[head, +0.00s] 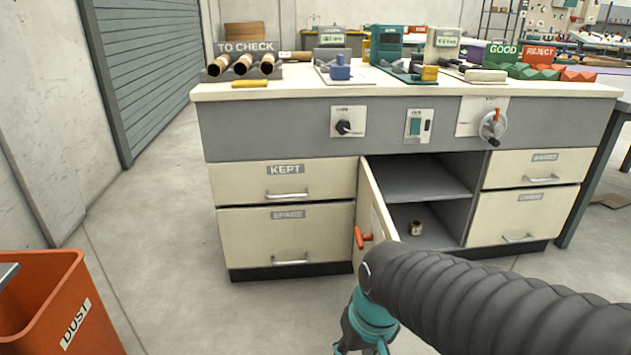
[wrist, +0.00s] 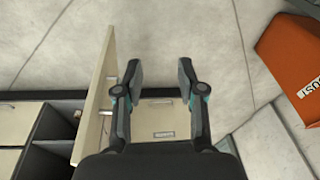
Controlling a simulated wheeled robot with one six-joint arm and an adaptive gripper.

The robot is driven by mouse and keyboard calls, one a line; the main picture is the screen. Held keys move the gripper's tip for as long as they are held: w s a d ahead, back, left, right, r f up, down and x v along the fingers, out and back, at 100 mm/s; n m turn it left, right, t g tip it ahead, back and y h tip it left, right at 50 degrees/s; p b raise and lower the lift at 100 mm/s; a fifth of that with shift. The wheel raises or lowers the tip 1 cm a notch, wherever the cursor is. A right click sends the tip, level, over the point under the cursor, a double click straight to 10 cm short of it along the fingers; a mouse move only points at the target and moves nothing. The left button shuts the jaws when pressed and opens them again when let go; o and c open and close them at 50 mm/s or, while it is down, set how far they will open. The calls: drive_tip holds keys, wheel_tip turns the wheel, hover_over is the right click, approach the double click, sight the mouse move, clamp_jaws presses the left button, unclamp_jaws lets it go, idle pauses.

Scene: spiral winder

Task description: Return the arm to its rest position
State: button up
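My arm, black and ribbed, reaches in from the lower right in the head view. My gripper (head: 362,349) is low in front of the open cabinet door, partly cut off by the bottom edge. In the wrist view my gripper (wrist: 157,75) has its two dark fingers spread apart, with nothing between them but floor. The cabinet door (head: 371,215) stands swung open, with an orange handle (head: 363,238) on it. The door (wrist: 101,90) also shows beside the left finger in the wrist view.
The workbench (head: 280,143) has drawers and an open compartment (head: 420,180) holding a small brown roll (head: 416,228). An orange DUST bin (head: 65,310) stands at the lower left. The floor (head: 165,225) between bin, shutter and bench is clear. Tubes (head: 243,64) lie in the TO CHECK rack.

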drive_tip(key=s+d+r+m+t+h+p, duration=0.1)
drive_tip(key=s+d+r+m+t+p, duration=0.1)
drive_tip(key=d+r, duration=0.7)
wheel_tip(320, 180, up, 2)
drive_tip(key=shift+s+r+m+t+p, duration=0.15)
drive_tip(key=shift+s+m+t+p, duration=0.2)
drive_tip(key=shift+s+t, duration=0.45)
